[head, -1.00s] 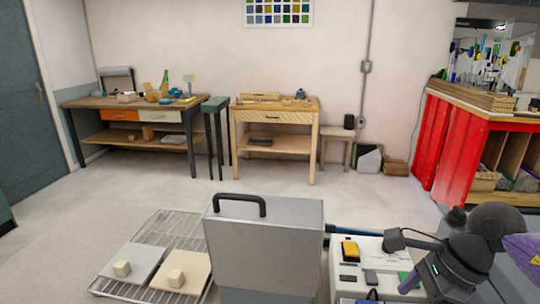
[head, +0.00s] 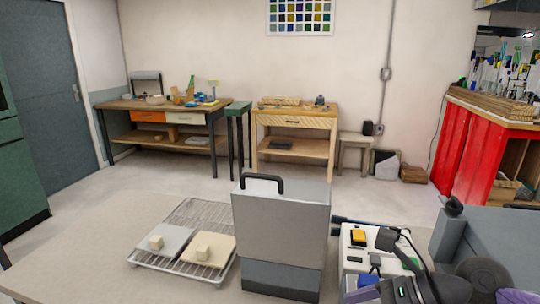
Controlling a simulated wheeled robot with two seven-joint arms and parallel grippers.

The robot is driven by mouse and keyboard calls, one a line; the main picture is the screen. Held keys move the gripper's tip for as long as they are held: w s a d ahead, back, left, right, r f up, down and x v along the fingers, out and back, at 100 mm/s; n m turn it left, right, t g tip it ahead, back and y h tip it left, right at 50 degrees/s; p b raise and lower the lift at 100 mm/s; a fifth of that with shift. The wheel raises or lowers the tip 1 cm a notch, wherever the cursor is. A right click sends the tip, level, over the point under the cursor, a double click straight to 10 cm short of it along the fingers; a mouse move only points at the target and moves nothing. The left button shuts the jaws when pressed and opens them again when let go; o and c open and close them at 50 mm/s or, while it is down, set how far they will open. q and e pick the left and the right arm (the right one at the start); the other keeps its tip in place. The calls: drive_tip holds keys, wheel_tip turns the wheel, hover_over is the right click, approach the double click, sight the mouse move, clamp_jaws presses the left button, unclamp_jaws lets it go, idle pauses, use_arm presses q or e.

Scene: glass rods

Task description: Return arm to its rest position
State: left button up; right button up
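My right arm (head: 474,279) shows as dark, rounded links at the lower right, partly cut off by the bottom edge. Its gripper end is not clearly made out among the dark parts near the white panel, so I cannot tell whether it is open or shut. I see nothing clearly held. My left arm and gripper are not in view. A grey box (head: 282,228) with a black handle (head: 262,178) stands at the front middle, left of my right arm and apart from it.
A wire rack (head: 193,213) holds a grey plate (head: 176,238) and a cream plate (head: 222,252), each with a small block. A white panel (head: 352,262) with a yellow part (head: 358,237) stands right of the box. Workbenches line the far wall, with open floor before them.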

drive_tip(key=w+a+r+m+t+y, duration=0.1)
drive_tip(key=a+r+m+t+y, duration=0.55)
drive_tip(key=m, duration=0.35)
drive_tip(key=d+f+m+t+h, duration=0.4)
drive_tip(key=m+h, duration=0.4)
drive_tip(key=m, duration=0.6)
drive_tip(key=d+f+m+t+h, duration=0.4)
drive_tip(key=m+h, duration=0.4)
drive_tip(key=m, duration=0.5)
drive_tip(key=s+f+m+g+h, duration=0.1)
drive_tip(key=s+f+m+g, duration=1)
drive_tip(key=s+f+g, duration=0.55)
drive_tip(key=s+f, duration=0.3)
drive_tip(key=f, duration=0.6)
drive_tip(key=s+f, duration=0.3)
drive_tip(key=f, duration=0.6)
drive_tip(key=s+d+f+n, duration=0.1)
drive_tip(key=s+d+f, duration=0.2)
drive_tip(key=s+f, duration=0.6)
drive_tip(key=s, duration=0.3)
drive_tip(key=shift+s+d, duration=0.15)
drive_tip(key=shift+s, duration=0.1)
